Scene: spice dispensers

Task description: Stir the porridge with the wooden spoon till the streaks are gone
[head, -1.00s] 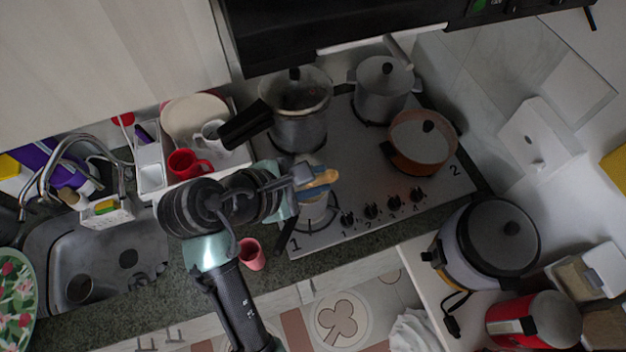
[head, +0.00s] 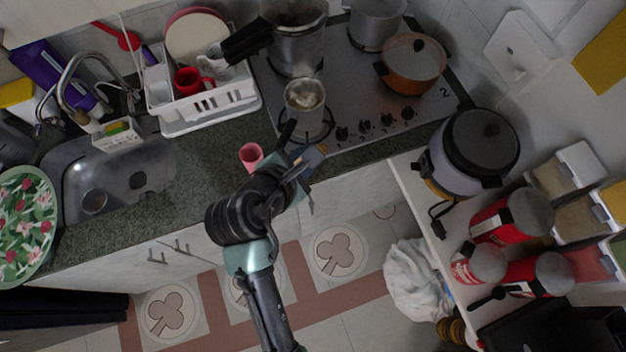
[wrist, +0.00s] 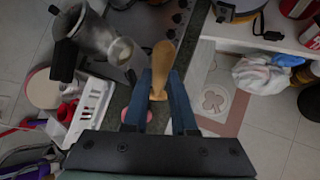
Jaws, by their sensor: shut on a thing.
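The wooden spoon (wrist: 163,62) is between the blue fingers of my gripper (wrist: 159,90), which is shut on it. Its broad end points away from my wrist. In the head view, my gripper (head: 303,164) is by the counter's front edge, in front of the stove, and only a small tan bit of the spoon (head: 322,149) shows. A small pot (head: 305,108) with pale contents, the porridge (head: 305,93), stands on the front left burner. The spoon is outside this pot. The porridge surface is too small to tell streaks.
A large pot with a black handle (head: 298,45) stands behind the small pot. A lidded orange pan (head: 413,64) is to the right. A pink cup (head: 251,156) stands on the counter left of my gripper. A white dish rack (head: 212,118) is further left.

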